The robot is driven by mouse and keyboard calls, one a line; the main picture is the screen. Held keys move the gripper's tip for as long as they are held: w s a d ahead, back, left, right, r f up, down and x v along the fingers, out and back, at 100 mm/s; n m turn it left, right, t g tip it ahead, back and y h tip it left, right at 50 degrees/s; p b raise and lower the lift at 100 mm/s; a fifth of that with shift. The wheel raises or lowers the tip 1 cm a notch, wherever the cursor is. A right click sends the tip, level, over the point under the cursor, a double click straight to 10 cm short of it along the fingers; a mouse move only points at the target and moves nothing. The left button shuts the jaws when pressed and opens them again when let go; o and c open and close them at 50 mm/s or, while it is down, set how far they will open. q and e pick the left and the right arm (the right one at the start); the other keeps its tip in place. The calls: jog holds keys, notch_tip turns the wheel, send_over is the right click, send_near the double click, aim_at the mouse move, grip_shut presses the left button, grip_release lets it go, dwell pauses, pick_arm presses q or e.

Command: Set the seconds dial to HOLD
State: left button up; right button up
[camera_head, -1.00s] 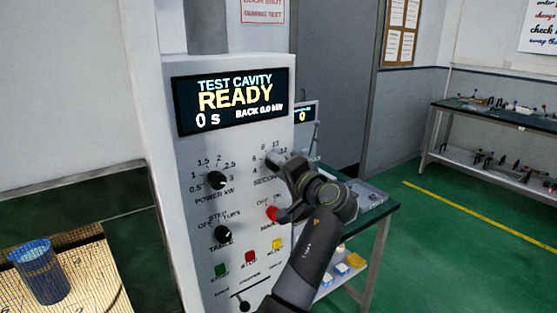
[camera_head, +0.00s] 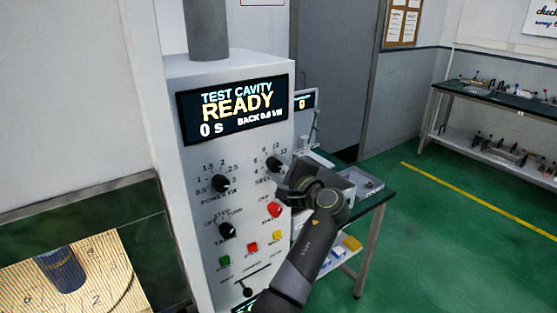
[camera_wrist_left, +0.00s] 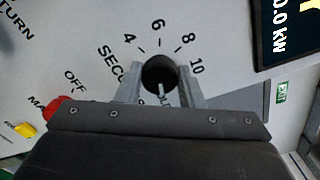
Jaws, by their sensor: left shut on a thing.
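The seconds dial (camera_head: 273,163) is a black round knob at the upper right of the panel, below the display. It also shows in the left wrist view (camera_wrist_left: 159,72), with numbers 4 to 10 printed around its far side. Its pale pointer mark (camera_wrist_left: 162,90) lies on the side toward my gripper, away from those numbers. My left gripper (camera_head: 281,166) is at the dial, and its two fingers (camera_wrist_left: 160,84) are shut on the dial from both sides. My right gripper is not in view.
The display (camera_head: 236,105) reads READY and 0 s. The power dial (camera_head: 221,184) and tuner dial (camera_head: 227,230) are left of the arm. A red knob (camera_head: 274,210) sits just below my gripper. A dark-topped table (camera_head: 372,196) stands right behind the arm.

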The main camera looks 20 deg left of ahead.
pick_arm(q)
jog(key=shift+r+m+p, duration=0.1)
jog(key=shift+m+p, duration=0.45)
jog(key=shift+m, duration=0.25)
jog(key=o, duration=1)
